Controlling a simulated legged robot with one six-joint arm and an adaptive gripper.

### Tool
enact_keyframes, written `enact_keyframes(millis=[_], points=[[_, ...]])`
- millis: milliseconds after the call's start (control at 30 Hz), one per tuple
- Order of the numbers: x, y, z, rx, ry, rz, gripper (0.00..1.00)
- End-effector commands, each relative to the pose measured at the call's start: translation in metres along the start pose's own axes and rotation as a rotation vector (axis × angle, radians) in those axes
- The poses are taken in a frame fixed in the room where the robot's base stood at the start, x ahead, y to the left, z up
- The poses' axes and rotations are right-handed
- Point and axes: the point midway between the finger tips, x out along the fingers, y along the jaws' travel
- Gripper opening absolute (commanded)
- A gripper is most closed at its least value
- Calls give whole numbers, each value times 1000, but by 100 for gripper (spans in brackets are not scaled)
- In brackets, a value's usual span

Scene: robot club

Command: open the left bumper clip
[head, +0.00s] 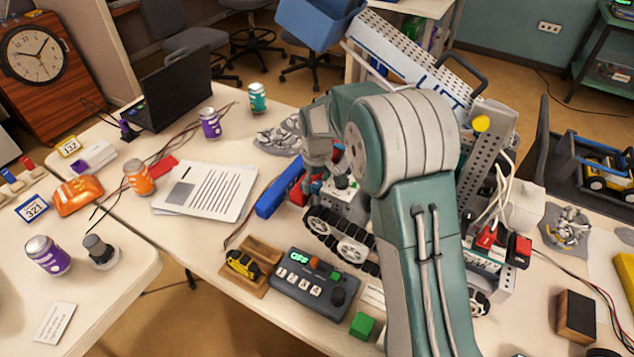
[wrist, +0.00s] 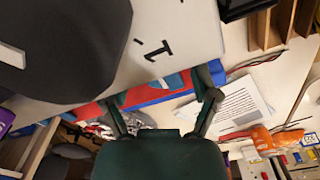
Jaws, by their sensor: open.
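A tracked robot with a pale body (head: 345,205) stands on the table, partly hidden behind my arm. A long blue bumper bar (head: 280,192) with red parts lies along its left side. My gripper (head: 319,172) points down by the red and blue parts there, its tips hard to make out. In the wrist view my gripper (wrist: 162,88) is open, its two fingers apart, with the red and blue bar (wrist: 150,97) across the space between them. A small light-blue piece (wrist: 173,80) shows between the fingertips. I cannot tell whether it is the left bumper clip or whether I touch it.
A control box (head: 317,283) reading OFF and a wooden tray (head: 262,253) stand in front of the robot. Papers (head: 205,190) lie to the left, with an orange can (head: 139,177) beyond. A white panel (wrist: 175,30) and dark round part (wrist: 65,45) are close in the wrist view.

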Motion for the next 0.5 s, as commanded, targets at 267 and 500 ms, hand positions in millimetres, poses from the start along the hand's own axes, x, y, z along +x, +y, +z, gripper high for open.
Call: enact_keyframes(millis=[267,500], points=[[0,0,0,0,0,0,2],[0,0,0,-2,-2,-1,0]])
